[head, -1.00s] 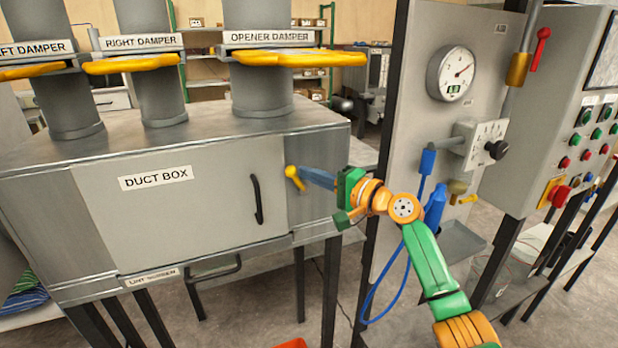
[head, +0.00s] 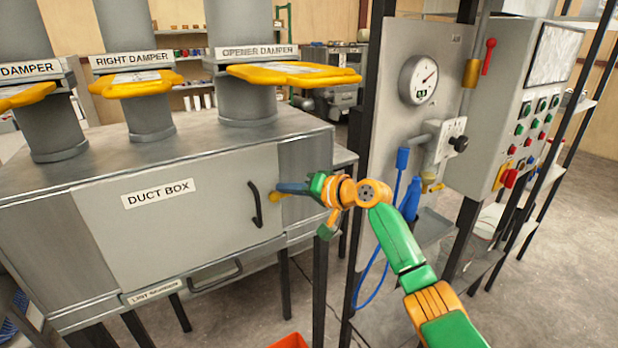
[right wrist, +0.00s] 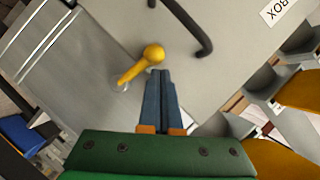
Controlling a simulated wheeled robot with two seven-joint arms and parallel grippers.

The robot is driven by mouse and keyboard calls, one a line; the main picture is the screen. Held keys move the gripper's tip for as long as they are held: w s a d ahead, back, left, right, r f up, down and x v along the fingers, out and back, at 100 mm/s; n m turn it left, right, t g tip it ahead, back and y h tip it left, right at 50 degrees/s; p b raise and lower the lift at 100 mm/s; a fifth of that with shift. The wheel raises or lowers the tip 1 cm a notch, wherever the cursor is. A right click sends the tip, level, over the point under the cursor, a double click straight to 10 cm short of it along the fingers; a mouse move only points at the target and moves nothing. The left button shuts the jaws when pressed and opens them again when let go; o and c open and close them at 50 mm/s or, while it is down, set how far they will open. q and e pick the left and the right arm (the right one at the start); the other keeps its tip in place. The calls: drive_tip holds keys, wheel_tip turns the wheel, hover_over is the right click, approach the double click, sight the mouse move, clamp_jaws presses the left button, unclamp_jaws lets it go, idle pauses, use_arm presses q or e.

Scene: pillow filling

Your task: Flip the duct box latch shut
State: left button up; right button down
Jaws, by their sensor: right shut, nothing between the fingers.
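The duct box (head: 195,218) is a grey metal cabinet with a labelled front door and a black curved handle (head: 255,205). The yellow latch (head: 273,197) sits at the door's right edge; it also shows in the right wrist view (right wrist: 140,66), its round knob lying over the door's edge. My right gripper (head: 279,187) is shut and empty, its blue fingers just beside the latch. In the right wrist view the fingertips (right wrist: 162,74) are right by the knob; I cannot tell whether they touch it. My left gripper is not in view.
Yellow damper handles (head: 292,74) stand above the box. A lint screen drawer with a handle (head: 216,278) is below the door. An orange bin (head: 288,341) is on the floor.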

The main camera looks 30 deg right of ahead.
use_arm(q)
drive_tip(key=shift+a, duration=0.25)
use_arm(e)
drive_tip(key=shift+a+f, duration=0.25)
drive_tip(key=shift+a, duration=0.1)
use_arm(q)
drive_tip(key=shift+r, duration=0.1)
use_arm(e)
drive_tip(key=shift+s+f, duration=0.1)
